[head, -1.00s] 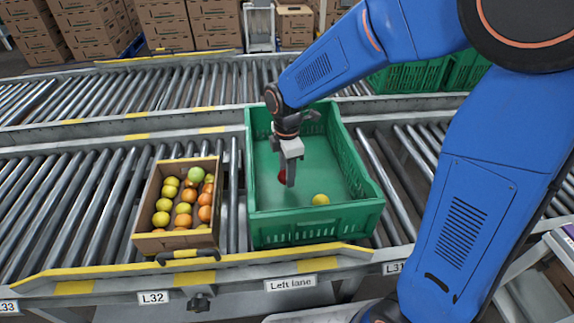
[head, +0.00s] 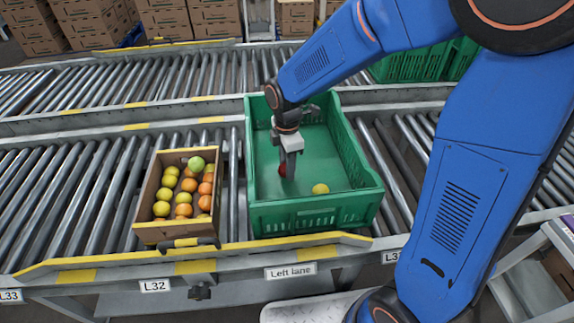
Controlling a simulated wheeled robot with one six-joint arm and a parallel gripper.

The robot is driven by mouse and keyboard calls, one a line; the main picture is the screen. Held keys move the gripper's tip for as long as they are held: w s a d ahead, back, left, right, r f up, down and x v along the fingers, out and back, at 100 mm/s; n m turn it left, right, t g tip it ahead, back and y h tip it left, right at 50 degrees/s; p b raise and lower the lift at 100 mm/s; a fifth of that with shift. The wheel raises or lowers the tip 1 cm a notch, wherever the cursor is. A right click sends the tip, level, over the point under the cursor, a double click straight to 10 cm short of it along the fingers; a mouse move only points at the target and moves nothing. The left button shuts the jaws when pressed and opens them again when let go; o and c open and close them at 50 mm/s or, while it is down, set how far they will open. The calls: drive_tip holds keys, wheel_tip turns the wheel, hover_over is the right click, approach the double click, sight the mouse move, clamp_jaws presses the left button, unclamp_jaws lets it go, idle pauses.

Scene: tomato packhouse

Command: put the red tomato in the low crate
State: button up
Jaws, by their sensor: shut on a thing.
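The red tomato (head: 283,169) is between the fingers of my gripper (head: 287,170), mostly hidden by the near finger. My gripper is shut on it and points down inside the low green crate (head: 315,218), left of the crate's middle. I cannot tell whether the tomato touches the crate floor. A yellow tomato (head: 320,188) lies on the crate floor, to the right of and nearer than my gripper.
A cardboard box (head: 178,233) of several green, yellow and orange tomatoes stands left of the crate on the roller conveyor (head: 75,195). A yellow-edged rail (head: 195,259) runs along the front. Green crates (head: 425,65) stand behind my arm.

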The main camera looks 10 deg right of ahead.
drive_tip(key=shift+f, duration=0.55)
idle(0.4)
drive_tip(key=o, duration=0.8)
drive_tip(key=shift+c, duration=1.3)
drive_tip(key=shift+r, duration=3.5)
